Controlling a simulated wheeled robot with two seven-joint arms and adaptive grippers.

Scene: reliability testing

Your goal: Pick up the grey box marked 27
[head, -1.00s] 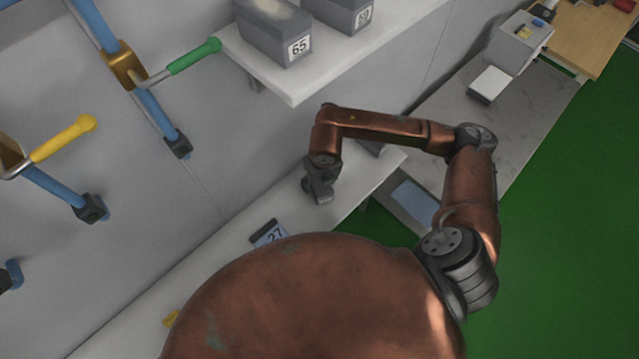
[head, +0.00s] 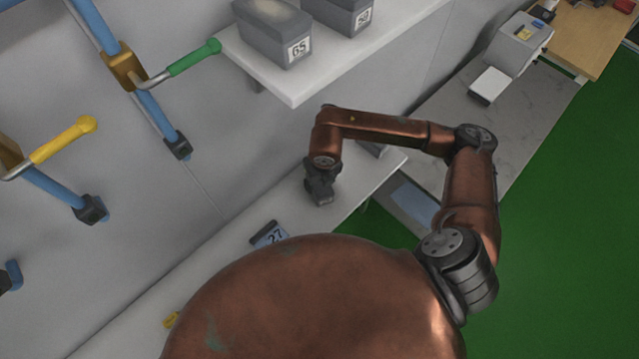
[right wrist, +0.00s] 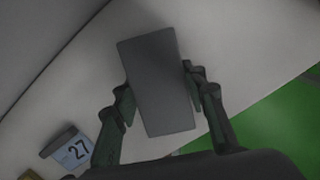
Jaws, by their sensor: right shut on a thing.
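My right gripper (head: 320,198) is low over the shelf. In the right wrist view its fingers (right wrist: 160,95) are shut on the two sides of a plain grey box (right wrist: 158,65). No number shows on the held box's visible face. My left gripper is not in view.
A grey thing (head: 374,148) is partly behind my right arm. Green (head: 207,48) and yellow (head: 62,140) handles stick out at left. Green floor lies right.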

